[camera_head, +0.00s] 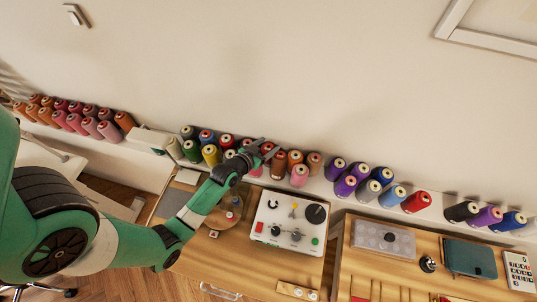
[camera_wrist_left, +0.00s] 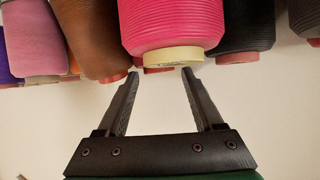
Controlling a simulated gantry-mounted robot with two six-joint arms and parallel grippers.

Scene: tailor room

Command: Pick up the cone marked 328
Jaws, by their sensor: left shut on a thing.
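My left gripper (camera_head: 266,148) is over the row of thread cones on the shelf in the head view. In the left wrist view its two fingers (camera_wrist_left: 160,72) are shut on a bright pink cone (camera_wrist_left: 172,25), on either side of its cream end. There is print on that end, but I cannot read whether it says 328. In the head view the gripper largely hides this cone. I cannot tell whether it is clear of the shelf. My right gripper is not in view.
Neighbouring cones stand close by, a brown one (camera_wrist_left: 97,40) and a black one (camera_wrist_left: 245,28) in the left wrist view. A light pink cone (camera_head: 299,175) stands in front. A white control box (camera_head: 290,222) sits on the wooden table below.

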